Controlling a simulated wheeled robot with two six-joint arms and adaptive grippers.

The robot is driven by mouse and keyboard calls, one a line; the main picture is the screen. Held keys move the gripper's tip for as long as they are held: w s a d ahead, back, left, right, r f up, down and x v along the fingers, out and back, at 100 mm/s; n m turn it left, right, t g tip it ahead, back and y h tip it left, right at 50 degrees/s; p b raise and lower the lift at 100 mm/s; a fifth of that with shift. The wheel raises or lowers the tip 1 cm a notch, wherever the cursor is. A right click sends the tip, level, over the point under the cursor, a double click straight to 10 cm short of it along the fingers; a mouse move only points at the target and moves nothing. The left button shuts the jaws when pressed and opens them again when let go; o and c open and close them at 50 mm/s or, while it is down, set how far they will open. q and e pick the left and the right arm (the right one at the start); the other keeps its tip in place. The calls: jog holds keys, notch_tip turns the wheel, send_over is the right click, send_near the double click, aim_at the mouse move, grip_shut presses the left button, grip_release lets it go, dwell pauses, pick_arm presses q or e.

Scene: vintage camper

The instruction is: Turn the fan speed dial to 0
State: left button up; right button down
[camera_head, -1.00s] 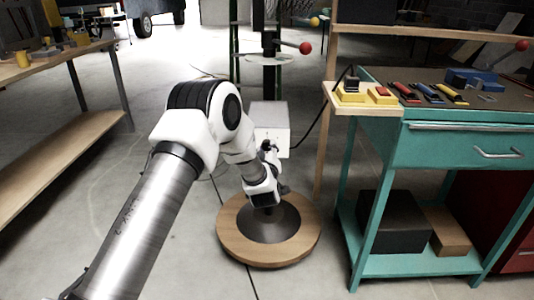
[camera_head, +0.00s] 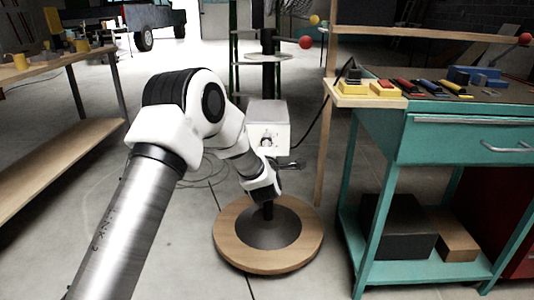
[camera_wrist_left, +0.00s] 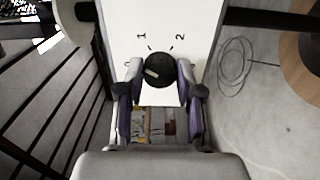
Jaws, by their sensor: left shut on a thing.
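The fan speed dial (camera_wrist_left: 159,69) is a round black knob with a pale pointer mark, on a white panel (camera_wrist_left: 158,20). The digits 1 and 2 show above it in the left wrist view; no 0 is visible there. The mark points left in that view. My left gripper (camera_wrist_left: 159,77) has one finger on each side of the dial and is shut on it. My right gripper is not in view.
The fan's round wooden base (camera_head: 228,242) stands on the concrete floor below my wrist. A teal workbench (camera_head: 440,150) with tools stands to the right, a wooden bench (camera_head: 60,160) to the left. A dark cable runs from the box toward the workbench.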

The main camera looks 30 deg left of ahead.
pick_arm(q)
jog(key=shift+n+b, duration=2.5)
jog(key=shift+n, duration=0.6)
jog(key=o, duration=1.2)
jog(key=shift+c, duration=0.2)
jog(key=v, duration=1.2)
jog(key=shift+a, duration=0.15)
